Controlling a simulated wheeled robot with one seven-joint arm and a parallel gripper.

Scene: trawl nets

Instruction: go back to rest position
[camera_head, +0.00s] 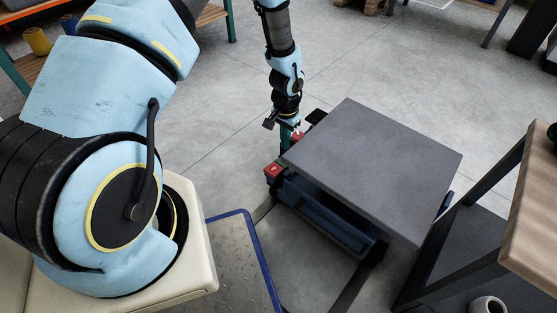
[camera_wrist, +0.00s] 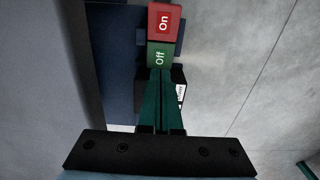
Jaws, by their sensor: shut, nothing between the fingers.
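My gripper (camera_head: 284,143) points down beside the left corner of a grey-topped machine (camera_head: 375,165). In the wrist view its two teal fingers (camera_wrist: 160,76) are together, with nothing between them. The fingertips are at the lower edge of a green "Off" button (camera_wrist: 159,56) in that view. I cannot tell whether they touch it. A red "On" button (camera_wrist: 164,22) sits right beside the green one. The red button also shows at the machine's left corner in the head view (camera_head: 274,170). My upper arm fills the left of the head view.
A blue-rimmed metal plate (camera_head: 235,255) lies in front of my base. A wooden-topped table (camera_head: 530,210) stands at the right, with a white cup (camera_head: 488,305) low beside it. Shelving with pots (camera_head: 37,41) is at the upper left. Grey floor behind the machine is clear.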

